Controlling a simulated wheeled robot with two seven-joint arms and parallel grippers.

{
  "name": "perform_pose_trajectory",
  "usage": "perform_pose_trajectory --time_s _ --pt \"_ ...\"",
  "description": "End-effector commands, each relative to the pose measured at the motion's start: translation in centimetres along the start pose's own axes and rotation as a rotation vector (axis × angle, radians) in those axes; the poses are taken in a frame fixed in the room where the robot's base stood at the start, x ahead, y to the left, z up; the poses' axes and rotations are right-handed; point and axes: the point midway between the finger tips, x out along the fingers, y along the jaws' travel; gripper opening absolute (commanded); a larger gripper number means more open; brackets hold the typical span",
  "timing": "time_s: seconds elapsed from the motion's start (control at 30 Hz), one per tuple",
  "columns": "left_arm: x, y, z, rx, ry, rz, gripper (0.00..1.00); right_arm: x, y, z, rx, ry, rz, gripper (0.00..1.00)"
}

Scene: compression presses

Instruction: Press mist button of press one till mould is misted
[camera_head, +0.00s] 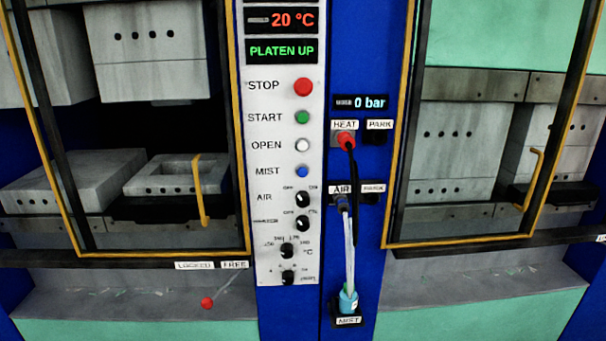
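The blue mist button (302,172) sits on the white control panel (265,220), beside the label MIST. Above it are the white OPEN button (302,145), the green START button (302,118) and the red STOP button (303,87). The displays read 20 °C (283,20) and PLATEN UP (283,51). In the left press, a grey mould block with a square opening (175,176) sits on a dark tray below a raised upper block (150,45). I cannot tell whether the mould is wet. Neither of my grippers is in view.
Yellow-edged door frames with yellow handles (201,190) (533,178) stand in front of both presses. A red-knobbed lever (207,302) sticks out below the left door. Plugs and hoses (351,230) hang on the blue column right of the panel. Room before the panel looks clear.

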Motion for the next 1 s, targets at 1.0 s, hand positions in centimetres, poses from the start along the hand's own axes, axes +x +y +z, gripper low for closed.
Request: perform_pose_trajectory --time_s 1.0 --pt "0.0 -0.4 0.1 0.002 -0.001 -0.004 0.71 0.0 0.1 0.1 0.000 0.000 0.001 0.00"
